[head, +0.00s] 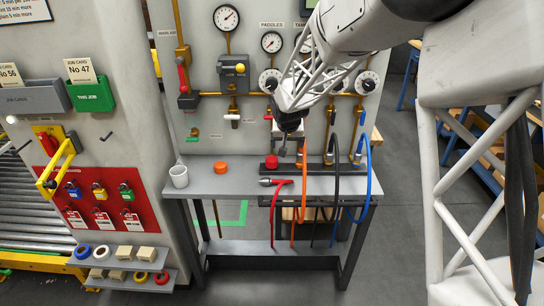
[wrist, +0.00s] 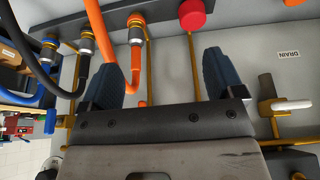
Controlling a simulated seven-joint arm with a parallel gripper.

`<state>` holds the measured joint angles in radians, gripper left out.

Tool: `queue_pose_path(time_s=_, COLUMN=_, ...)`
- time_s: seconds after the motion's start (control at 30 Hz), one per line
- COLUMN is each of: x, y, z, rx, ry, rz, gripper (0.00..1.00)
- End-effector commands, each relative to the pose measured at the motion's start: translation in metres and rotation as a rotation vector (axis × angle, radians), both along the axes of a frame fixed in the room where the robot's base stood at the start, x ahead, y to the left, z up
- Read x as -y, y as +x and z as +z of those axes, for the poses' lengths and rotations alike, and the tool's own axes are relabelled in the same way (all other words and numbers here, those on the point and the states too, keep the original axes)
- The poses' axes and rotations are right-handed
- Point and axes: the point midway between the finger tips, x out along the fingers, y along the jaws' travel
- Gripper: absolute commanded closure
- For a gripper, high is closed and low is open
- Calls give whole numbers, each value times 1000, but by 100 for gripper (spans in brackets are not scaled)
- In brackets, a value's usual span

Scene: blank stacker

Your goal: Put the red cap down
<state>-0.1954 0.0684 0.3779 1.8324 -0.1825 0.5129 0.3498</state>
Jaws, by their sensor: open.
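The red cap (head: 271,161) sits at the left end of the dark rail on the bench in the head view. My gripper (head: 284,150) hangs just above and right of the cap in the head view. In the wrist view my gripper (wrist: 165,72) has its two blue-grey fingers spread wide, with nothing held between them. Whether the cap covers a port is not clear.
An orange cap (head: 220,167) and a white cup (head: 179,176) stand on the bench (head: 215,185) to the left. Orange, black and blue hoses rise from the rail (head: 315,170) at right. A red hose (head: 280,190) with a metal coupling lies in front. Brass pipes run behind.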

Motion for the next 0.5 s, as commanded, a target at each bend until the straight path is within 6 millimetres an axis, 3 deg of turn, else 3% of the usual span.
queue_pose_path(time_s=0.2, x=-29, y=45, z=-46, rx=14, ry=8, rz=9, gripper=13)
queue_pose_path(time_s=0.5, x=-49, y=70, z=-77, rx=26, ry=15, rz=15, gripper=13)
